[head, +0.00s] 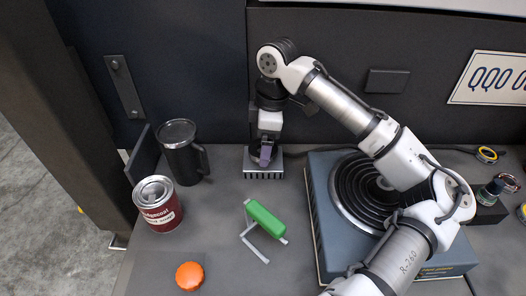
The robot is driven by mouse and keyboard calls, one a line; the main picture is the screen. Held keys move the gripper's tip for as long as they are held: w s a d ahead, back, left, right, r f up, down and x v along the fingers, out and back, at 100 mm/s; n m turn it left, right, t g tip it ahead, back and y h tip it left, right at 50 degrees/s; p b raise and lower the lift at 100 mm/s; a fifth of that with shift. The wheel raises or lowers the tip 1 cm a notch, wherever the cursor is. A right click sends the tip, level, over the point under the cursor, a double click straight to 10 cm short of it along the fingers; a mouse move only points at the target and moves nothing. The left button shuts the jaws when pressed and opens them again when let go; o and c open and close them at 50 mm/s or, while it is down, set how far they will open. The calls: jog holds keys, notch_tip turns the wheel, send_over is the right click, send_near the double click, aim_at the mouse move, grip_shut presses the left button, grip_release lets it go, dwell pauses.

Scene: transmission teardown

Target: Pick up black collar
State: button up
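My gripper (266,155) points down at the far middle of the bench, with a purple fingertip pad showing. It is just above a grey metal block (263,174) with slots along its front. A dark rounded shape shows around the fingertips, but I cannot tell if it is the black collar or part of my gripper. I cannot make out the black collar for certain anywhere else. Whether the fingers are open or shut is hidden by the viewing angle.
A black mug (180,155) and a red-and-white can (158,203) stand at left. A blue unit with black rings (318,215) sits under my arm. Tape rolls lie at right.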

jog(key=shift+f, duration=0.55)
jog(key=c, duration=1.4)
jog(key=shift+o, duration=0.2)
jog(key=shift+r, duration=0.1)
